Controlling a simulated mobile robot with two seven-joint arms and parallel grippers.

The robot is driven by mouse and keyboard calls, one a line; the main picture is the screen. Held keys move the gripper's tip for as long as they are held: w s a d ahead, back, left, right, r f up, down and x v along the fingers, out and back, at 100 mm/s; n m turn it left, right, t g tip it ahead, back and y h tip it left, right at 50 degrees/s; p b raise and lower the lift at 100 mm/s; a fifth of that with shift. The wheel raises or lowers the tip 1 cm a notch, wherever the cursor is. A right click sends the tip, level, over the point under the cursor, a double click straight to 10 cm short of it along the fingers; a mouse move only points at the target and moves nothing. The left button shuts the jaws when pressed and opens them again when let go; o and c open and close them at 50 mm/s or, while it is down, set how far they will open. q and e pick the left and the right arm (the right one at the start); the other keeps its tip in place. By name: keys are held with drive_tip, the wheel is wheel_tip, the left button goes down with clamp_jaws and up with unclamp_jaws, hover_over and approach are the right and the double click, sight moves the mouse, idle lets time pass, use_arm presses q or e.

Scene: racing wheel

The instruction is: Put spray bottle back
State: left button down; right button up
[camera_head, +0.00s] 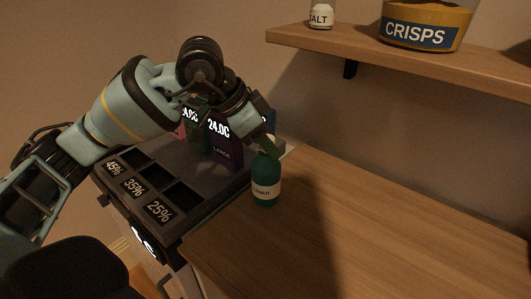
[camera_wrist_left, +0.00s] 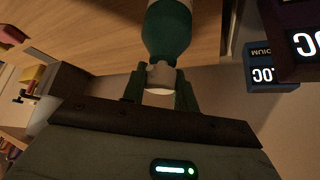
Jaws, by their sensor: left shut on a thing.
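The spray bottle (camera_head: 265,181) is green with a white label and stands upright on the wooden counter, or just above it; I cannot tell which. It is close to the right edge of the dark tray unit. My left gripper (camera_head: 267,143) comes down on it from above and is shut on its top. In the left wrist view the green bottle (camera_wrist_left: 168,30) extends away from the gripper (camera_wrist_left: 159,88), with its pale neck between the two fingers. My right gripper is not in view.
The dark tray (camera_head: 187,205) has empty slots marked 45%, 35% and 25%. Boxes, including a purple one (camera_head: 222,145), stand at its back. The wooden counter (camera_head: 400,230) is clear at the right. A shelf (camera_head: 370,57) above holds a salt container (camera_head: 321,15) and a crisps bowl (camera_head: 424,28).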

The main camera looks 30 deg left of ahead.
sight(266, 154)
use_arm(q)
drive_tip(key=shift+f, duration=1.75)
drive_tip(key=shift+f, duration=0.2)
drive_tip(key=c, duration=1.1)
unclamp_jaws()
drive_tip(key=shift+r, duration=0.3)
drive_tip(key=v, duration=1.2)
